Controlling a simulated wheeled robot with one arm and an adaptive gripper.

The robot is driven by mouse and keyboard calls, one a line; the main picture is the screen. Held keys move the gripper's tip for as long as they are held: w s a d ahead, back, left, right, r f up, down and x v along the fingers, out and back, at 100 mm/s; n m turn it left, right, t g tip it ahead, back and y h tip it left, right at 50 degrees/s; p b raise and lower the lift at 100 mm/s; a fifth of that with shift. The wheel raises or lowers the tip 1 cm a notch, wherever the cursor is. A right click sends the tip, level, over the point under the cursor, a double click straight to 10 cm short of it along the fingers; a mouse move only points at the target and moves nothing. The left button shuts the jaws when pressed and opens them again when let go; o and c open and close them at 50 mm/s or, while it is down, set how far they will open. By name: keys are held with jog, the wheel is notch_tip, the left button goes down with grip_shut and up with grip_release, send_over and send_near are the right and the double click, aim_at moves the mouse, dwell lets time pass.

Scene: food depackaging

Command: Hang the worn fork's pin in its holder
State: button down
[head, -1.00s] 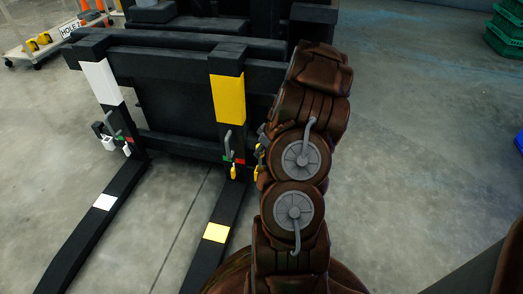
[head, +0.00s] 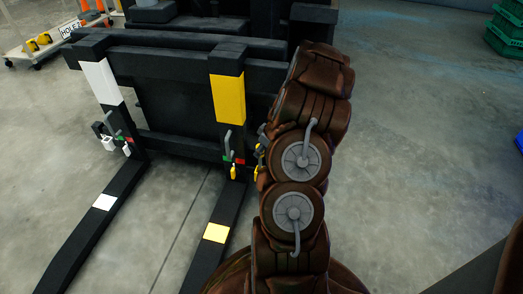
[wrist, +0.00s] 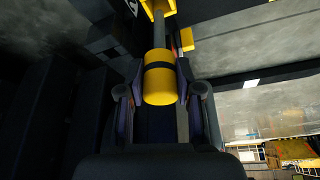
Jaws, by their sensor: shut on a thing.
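In the wrist view my gripper (wrist: 161,88) is shut on the pin's yellow handle (wrist: 159,84), which has a black band. The pin's grey shaft runs away from the handle to a yellow holder (wrist: 158,8) at the top edge. I cannot tell whether the shaft is in the holder or only in front of it. In the head view my arm hides the gripper and most of the pin. The yellow-marked fork (head: 228,98) stands just left of my arm, and the white-marked fork (head: 100,82) is further left. Wear is not visible on either.
A white holder (head: 108,143) is beside the white-marked fork. Small grey handles and red and green marks sit on both forks. A cart (head: 45,42) stands at the back left, green crates (head: 505,35) at the back right. The floor right of my arm is clear.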

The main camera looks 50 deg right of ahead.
notch_tip(320, 180, down, 9)
jog(key=b, duration=0.5)
dwell(3.9)
jog(key=c, duration=0.7)
grip_release()
jog(key=shift+r, duration=0.1)
jog(key=v, duration=1.1)
jog(key=shift+s+r, duration=0.15)
jog(key=shift+r, duration=0.2)
